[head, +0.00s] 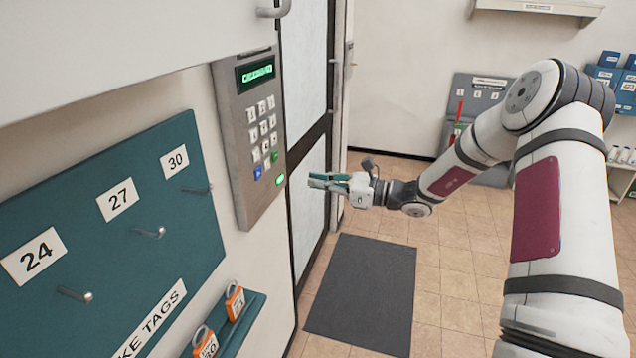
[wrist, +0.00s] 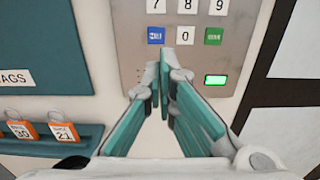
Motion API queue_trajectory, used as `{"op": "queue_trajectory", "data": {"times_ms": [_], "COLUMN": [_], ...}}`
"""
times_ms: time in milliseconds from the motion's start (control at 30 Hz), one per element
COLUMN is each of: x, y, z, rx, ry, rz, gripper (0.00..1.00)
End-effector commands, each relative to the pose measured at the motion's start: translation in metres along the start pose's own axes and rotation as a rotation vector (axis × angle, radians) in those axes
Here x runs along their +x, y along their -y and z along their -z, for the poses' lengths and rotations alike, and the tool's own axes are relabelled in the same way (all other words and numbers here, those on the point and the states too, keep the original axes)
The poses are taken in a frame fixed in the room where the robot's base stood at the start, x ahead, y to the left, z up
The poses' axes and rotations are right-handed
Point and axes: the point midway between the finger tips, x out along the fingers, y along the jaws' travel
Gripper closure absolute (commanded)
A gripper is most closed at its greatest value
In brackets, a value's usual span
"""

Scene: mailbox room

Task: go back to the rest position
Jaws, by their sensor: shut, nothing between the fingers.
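My gripper (head: 316,182) is stretched out towards the wall on the left, in front of the lower part of a grey keypad panel (head: 236,150). Its teal fingers are shut with nothing between them. In the wrist view, the fingertips (wrist: 163,70) point at the panel (wrist: 134,50) just below its bottom row of keys. I cannot tell from these views whether they touch it. The panel has a lit green display (head: 256,73) at its top, and a small green light (wrist: 215,80) glows at its lower right.
A teal board (head: 100,240) with hooks numbered 24, 27 and 30 hangs left of the panel. Below it a ledge (head: 237,335) holds orange padlock-shaped tags. A door (head: 308,60) is right of the panel. A dark mat (head: 365,290) lies on the open tiled floor.

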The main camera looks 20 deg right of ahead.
Motion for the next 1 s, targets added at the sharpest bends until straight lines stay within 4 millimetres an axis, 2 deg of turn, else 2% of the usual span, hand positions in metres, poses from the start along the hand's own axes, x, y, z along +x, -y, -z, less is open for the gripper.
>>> {"op": "queue_trajectory", "data": {"times_ms": [133,233,400,533,667,800,1000], "x": [0.001,0.008,0.017,0.013,0.000,-0.022,-0.062], "y": [-0.002,-0.021,-0.081,-0.130,-0.173,-0.211,-0.255], "z": [-0.002,-0.011,-0.033,-0.047,-0.059,-0.071,-0.089], "rx": [-0.008,-0.069,-0.281,-0.474,-0.666,-0.873,-1.171], "ry": [-0.005,-0.050,-0.201,-0.327,-0.442,-0.556,-0.705], "rz": [-0.008,-0.065,-0.251,-0.408,-0.554,-0.697,-0.879], "gripper": [1.00,1.00,1.00,1.00,1.00,1.00,1.00]}}
